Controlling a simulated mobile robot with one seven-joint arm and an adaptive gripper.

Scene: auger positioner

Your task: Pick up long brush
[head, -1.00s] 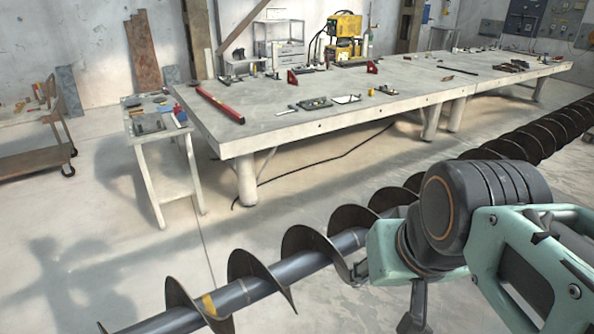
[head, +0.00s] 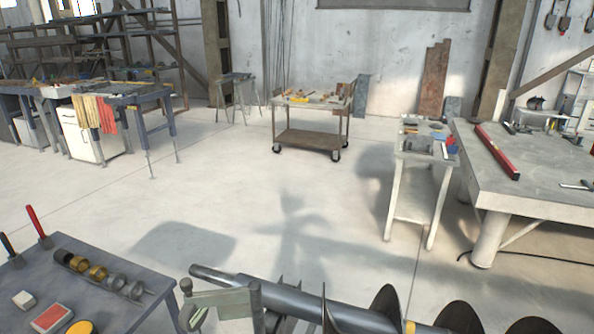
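I cannot make out a long brush for certain in the head view. Small tools that are too small to name lie on a wheeled cart (head: 309,140) at the back centre and on a narrow white side table (head: 412,199) at the right. A red-handled tool (head: 37,224) and a black-handled tool (head: 9,246) stand up at the edge of a grey table (head: 127,315) at the lower left; their lower ends are unclear. My gripper is not in view.
A large auger (head: 350,318) crosses the bottom edge. A large work table (head: 533,190) with a red level (head: 497,150) stands at the right. A workbench with hanging cloths (head: 98,114) is at the left. The floor between is clear.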

